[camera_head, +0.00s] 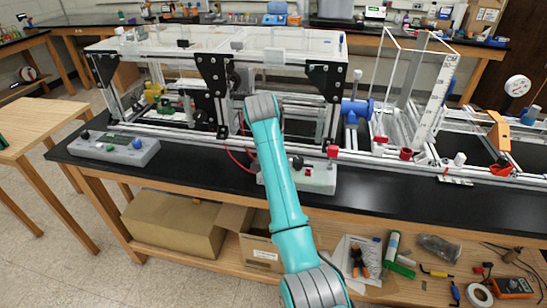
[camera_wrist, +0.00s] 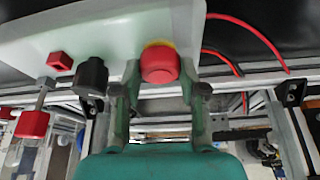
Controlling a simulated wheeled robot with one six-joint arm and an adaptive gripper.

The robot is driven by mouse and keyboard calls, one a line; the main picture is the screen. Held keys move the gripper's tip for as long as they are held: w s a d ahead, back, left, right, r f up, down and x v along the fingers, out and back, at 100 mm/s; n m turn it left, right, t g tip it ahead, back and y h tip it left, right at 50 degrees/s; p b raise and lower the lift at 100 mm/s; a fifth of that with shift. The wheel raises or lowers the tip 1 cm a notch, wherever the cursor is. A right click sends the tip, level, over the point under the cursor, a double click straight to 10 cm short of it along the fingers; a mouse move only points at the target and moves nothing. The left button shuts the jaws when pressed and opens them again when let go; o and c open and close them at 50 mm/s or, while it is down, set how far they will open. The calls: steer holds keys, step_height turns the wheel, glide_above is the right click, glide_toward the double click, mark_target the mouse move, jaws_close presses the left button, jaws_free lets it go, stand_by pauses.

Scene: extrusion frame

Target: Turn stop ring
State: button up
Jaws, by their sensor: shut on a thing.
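A red stop button (camera_wrist: 160,65) with a yellow stop ring (camera_wrist: 158,44) at its base sits on a pale control box (camera_wrist: 110,28) in the wrist view. The fingers of my gripper (camera_wrist: 161,75) stand on either side of the red button, shut on it at the ring; the exact contact at the fingertips is hard to see. In the head view, the control box (camera_head: 318,180) stands at the bench's front edge, partly behind my arm. My arm hides the stop button and the gripper there.
A black knob (camera_wrist: 91,75) and a small red square button (camera_wrist: 60,61) are beside my left finger in the wrist view. Red cables (camera_wrist: 245,25) run to the right. The extrusion frame (camera_head: 214,90) rises behind the box. A grey control box (camera_head: 115,148) stands at left.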

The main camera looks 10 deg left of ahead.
steer(key=o, duration=1.1)
steer(key=shift+o, duration=0.2)
steer(key=v, duration=0.7)
steer(key=shift+r, duration=0.15)
steer(key=shift+s, duration=0.2)
